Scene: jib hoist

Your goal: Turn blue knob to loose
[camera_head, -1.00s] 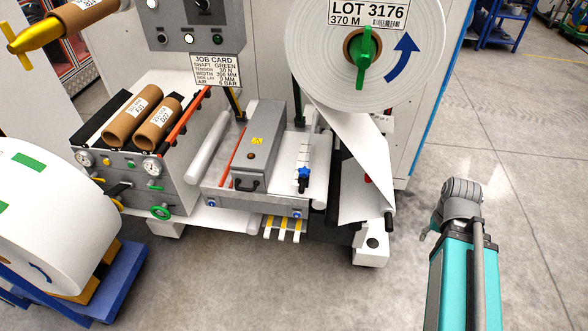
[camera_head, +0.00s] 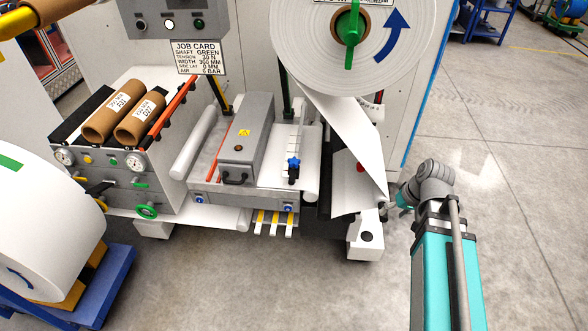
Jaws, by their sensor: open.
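A blue knob (camera_head: 293,163) sits on top of a small dark bracket above the white web, right of the grey box on the splice table (camera_head: 240,190). A clear or white scale strip rises behind it. Two small blue round fittings also show on the table's front edge, one at the left (camera_head: 200,198) and one at the right (camera_head: 289,207). My arm stands at the lower right, with its grey joint right of the table and apart from it.
A large white roll (camera_head: 300,45) with a green handle (camera_head: 350,35) hangs above. Its web slopes down right of the knob. A cabinet with two brown cores (camera_head: 105,125) stands left, and a white roll (camera_head: 40,235) on a blue cart lies lower left.

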